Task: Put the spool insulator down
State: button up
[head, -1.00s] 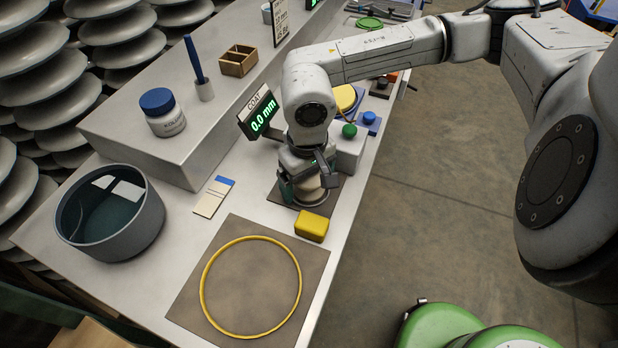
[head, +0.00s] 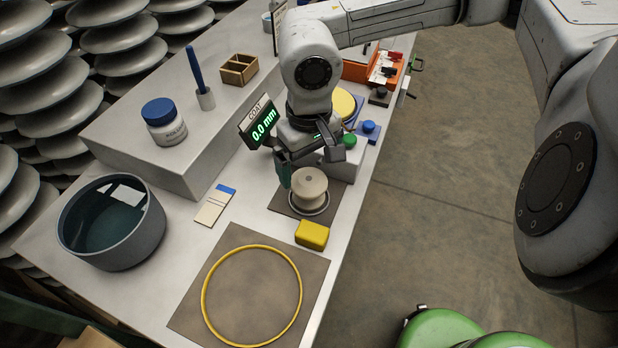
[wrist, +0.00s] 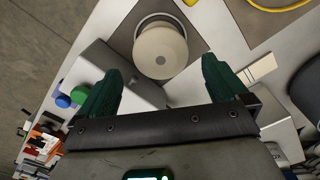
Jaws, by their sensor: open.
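The spool insulator (head: 309,187) is a cream, rounded piece standing upright on a pale round base on a small dark mat (head: 284,203), near the front edge of the bench. My gripper (head: 309,168) is open and empty, just behind and above the spool. In the wrist view the spool (wrist: 160,52) lies beyond the fingertips, between their lines and apart from both. The two green-padded fingers (wrist: 163,85) are spread wide there.
A yellow block (head: 312,235) sits right in front of the spool's mat. A yellow ring (head: 205,290) lies on a larger brown mat. A round grey basin (head: 150,236), a "COAT 0.0 mm" display (head: 262,127) and blue and green buttons stand nearby.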

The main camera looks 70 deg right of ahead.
aim_at(309, 178)
jog(key=shift+r, duration=2)
jog(key=shift+c, duration=0.5)
